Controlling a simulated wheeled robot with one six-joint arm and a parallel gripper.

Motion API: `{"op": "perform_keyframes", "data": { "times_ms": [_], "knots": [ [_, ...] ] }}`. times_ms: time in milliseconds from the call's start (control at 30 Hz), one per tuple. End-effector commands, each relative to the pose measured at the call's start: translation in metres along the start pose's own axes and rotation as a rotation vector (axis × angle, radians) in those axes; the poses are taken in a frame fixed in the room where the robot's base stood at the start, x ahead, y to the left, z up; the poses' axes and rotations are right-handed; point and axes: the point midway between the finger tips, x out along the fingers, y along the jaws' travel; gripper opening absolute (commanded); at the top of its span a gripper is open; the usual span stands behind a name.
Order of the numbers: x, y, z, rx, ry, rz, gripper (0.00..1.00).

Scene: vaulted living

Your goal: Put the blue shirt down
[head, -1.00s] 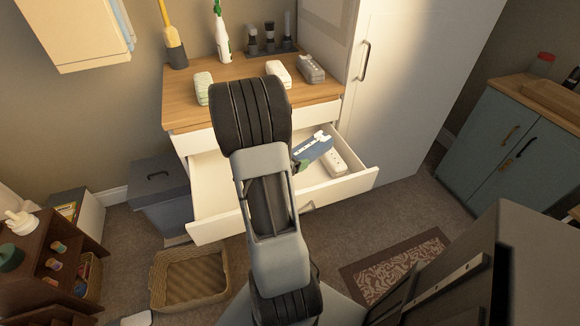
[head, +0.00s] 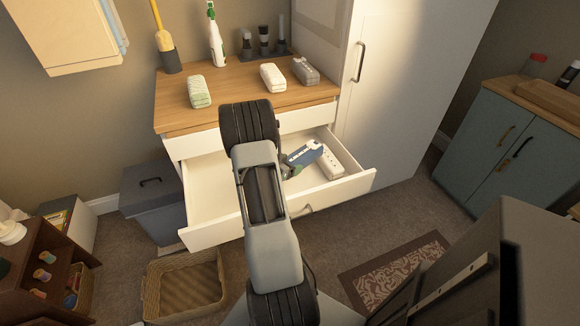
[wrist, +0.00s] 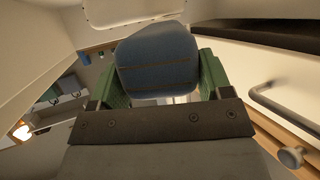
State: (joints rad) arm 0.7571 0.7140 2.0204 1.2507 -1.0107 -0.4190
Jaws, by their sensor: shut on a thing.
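The blue shirt (head: 306,154), a folded bundle with a pale edge, is over the open drawer (head: 340,190) in the head view. My gripper (head: 286,168) is shut on it, mostly hidden behind my arm. In the wrist view the blue shirt (wrist: 158,62) sits between the green fingers of my gripper (wrist: 160,82). A white folded bundle (head: 329,163) lies in the drawer to the right of the shirt, close to it. I cannot tell whether the shirt touches the drawer floor.
Green (head: 199,92), white (head: 272,77) and grey (head: 305,70) bundles lie on the wooden dresser top (head: 235,88). A tall white cabinet (head: 400,90) stands at right. A grey bin (head: 153,203) and wicker basket (head: 185,285) stand at left. The drawer's left part looks empty.

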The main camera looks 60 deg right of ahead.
Motion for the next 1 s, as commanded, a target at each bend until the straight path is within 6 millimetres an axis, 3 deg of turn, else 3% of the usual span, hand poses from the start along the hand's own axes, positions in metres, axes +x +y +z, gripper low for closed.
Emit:
{"op": "perform_keyframes", "data": {
  "times_ms": [400, 433, 600, 700, 1000],
  "knots": [
    [0.0026, -0.0005, 0.0072, 0.001, 0.001, -0.001, 0.45],
    [0.0024, -0.0004, 0.0069, 0.001, 0.0, -0.001, 0.74],
    [0.0023, -0.0003, 0.0064, 0.001, 0.0, -0.001, 0.9],
    [0.0023, -0.0002, 0.0063, 0.001, 0.0, -0.001, 0.98],
    [-0.0011, -0.0004, 0.0029, 0.001, 0.0, -0.001, 0.98]
  ]
}}
